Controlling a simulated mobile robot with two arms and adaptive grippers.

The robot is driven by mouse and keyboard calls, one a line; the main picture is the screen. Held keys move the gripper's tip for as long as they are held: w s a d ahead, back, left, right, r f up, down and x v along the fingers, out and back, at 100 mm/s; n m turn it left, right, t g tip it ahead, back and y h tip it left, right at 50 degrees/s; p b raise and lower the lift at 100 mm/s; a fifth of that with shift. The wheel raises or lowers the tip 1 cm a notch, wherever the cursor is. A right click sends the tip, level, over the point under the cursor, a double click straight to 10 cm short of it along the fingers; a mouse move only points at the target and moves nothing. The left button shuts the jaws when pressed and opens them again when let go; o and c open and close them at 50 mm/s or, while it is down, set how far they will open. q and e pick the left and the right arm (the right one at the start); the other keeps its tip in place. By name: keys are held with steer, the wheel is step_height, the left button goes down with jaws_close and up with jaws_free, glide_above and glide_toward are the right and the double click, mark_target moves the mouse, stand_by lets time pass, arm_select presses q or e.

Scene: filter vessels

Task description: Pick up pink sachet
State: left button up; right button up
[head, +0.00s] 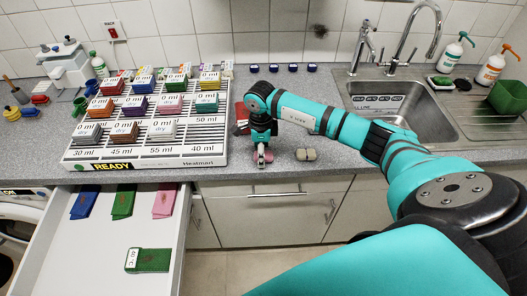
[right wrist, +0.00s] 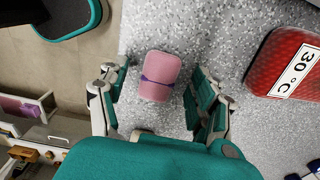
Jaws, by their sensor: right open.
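The pink sachet (right wrist: 161,76), with a purple band round its middle, lies on the speckled grey counter in the right wrist view. My right gripper (right wrist: 158,90) is open, with one finger on each side of the sachet and visible gaps between. In the head view the right gripper (head: 262,152) points down at the counter's front part, right of the rack. The pink sachet (head: 268,157) shows there only in part, behind the fingers. My left gripper is not in view.
A red block labelled 30 °C (right wrist: 284,64) lies close to the right finger. Beige sachets (head: 306,154) lie to the right. A large rack of labelled vessels (head: 148,150) stands left, above an open drawer (head: 95,265) with coloured packets. A sink (head: 405,105) is at the right.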

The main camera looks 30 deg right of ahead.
steer(key=shift+f, duration=0.2)
steer(key=c, duration=1)
